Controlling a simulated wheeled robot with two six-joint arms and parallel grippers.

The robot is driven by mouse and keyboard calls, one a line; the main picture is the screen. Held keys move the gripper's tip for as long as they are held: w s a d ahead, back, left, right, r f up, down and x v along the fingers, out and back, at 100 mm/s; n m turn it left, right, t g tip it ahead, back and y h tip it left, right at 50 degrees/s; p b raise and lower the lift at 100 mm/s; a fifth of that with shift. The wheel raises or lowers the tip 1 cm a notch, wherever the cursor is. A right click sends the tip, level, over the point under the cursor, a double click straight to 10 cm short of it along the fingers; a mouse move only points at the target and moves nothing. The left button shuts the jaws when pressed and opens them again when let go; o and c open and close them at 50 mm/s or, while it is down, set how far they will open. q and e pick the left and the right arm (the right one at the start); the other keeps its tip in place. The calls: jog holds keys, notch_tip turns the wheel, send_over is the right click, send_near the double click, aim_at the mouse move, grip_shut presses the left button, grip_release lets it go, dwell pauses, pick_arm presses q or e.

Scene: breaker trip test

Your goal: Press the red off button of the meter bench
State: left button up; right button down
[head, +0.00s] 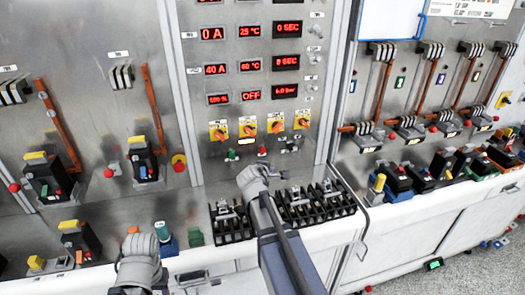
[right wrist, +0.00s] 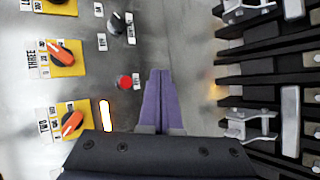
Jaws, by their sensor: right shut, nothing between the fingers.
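The meter bench (head: 205,165) has a steel panel with red displays. Its small red button (head: 262,150) is low on the panel, just above my right gripper (head: 256,176). In the right wrist view the red button (right wrist: 124,82) lies just left of my right gripper's purple fingertips (right wrist: 158,75). The fingers are shut with nothing between them and appear apart from the button. A green button (head: 232,155) sits left of the red one. My left gripper (head: 140,262) is low at the left, its fingers hidden.
Yellow-plated rotary switches (head: 248,127) sit above the buttons. Rows of black terminal blocks (head: 300,205) with metal clips stand on the ledge below, close to my right gripper. Breaker panels with red and black devices (head: 45,175) flank the bench.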

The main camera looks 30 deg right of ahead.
aim_at(262, 153)
jog(key=shift+w, duration=0.2)
jog(key=shift+w+d, duration=0.35)
jog(key=shift+w, duration=1.05)
jog(key=shift+w+d, duration=0.35)
jog(key=shift+w, duration=1)
jog(key=shift+w+d, duration=0.35)
jog(key=shift+w, duration=1.05)
jog(key=shift+w, duration=0.4)
jog(key=shift+w+d, duration=0.2)
jog(key=shift+w, duration=0.3)
jog(key=shift+s, duration=0.2)
jog(key=shift+s+a, duration=0.25)
jog(key=shift+s, duration=0.5)
jog(key=shift+s+a, duration=0.2)
jog(key=shift+s, duration=0.6)
jog(key=shift+s+a, duration=0.2)
jog(key=shift+s, duration=0.6)
jog(key=shift+s+a, duration=0.2)
jog(key=shift+s, duration=0.6)
